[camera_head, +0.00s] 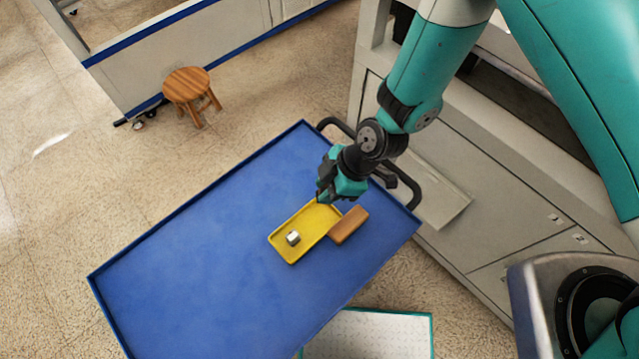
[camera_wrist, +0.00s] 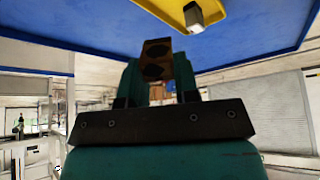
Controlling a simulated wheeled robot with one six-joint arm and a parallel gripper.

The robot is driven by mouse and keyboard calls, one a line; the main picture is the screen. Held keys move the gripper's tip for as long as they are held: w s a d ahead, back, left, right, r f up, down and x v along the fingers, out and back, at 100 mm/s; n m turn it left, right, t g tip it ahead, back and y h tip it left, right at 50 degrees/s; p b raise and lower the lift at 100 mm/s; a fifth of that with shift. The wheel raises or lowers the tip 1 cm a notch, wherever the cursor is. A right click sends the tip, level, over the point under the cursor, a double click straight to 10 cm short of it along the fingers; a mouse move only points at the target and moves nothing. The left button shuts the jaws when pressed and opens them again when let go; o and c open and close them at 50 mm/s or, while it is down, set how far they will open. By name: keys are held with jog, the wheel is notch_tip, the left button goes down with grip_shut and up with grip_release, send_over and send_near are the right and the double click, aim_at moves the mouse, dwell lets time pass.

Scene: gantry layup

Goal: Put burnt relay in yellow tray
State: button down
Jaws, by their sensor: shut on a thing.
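The yellow tray (camera_head: 312,227) lies on the blue table, with a small silver block (camera_head: 293,238) inside its near left part. My gripper (camera_head: 325,197) is over the far end of the tray. In the wrist view my gripper (camera_wrist: 158,80) is shut on a brown block with dark scorched patches, which looks like the burnt relay (camera_wrist: 157,47). In the head view the held relay is mostly hidden by my gripper.
A brown block (camera_head: 348,225) lies on the table right beside the tray's right side. The blue table (camera_head: 190,270) is bare to the left. A wooden stool (camera_head: 188,88) stands on the floor behind. Grey cabinets (camera_head: 500,220) stand close on the right.

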jog(key=shift+s+a+r+n+h, duration=0.3)
jog(key=shift+s+a+h, duration=0.1)
jog(key=shift+s+a, duration=0.4)
notch_tip(320, 180, down, 7)
jog(key=b, duration=0.6)
jog(key=shift+f+b, duration=0.1)
jog(key=shift+b, duration=0.25)
jog(key=c, duration=0.8)
grip_release()
jog(key=shift+w, duration=0.1)
jog(key=b+v, duration=0.3)
jog(key=v, duration=1.4)
jog(key=shift+d+r, duration=0.1)
jog(key=shift+r, duration=0.1)
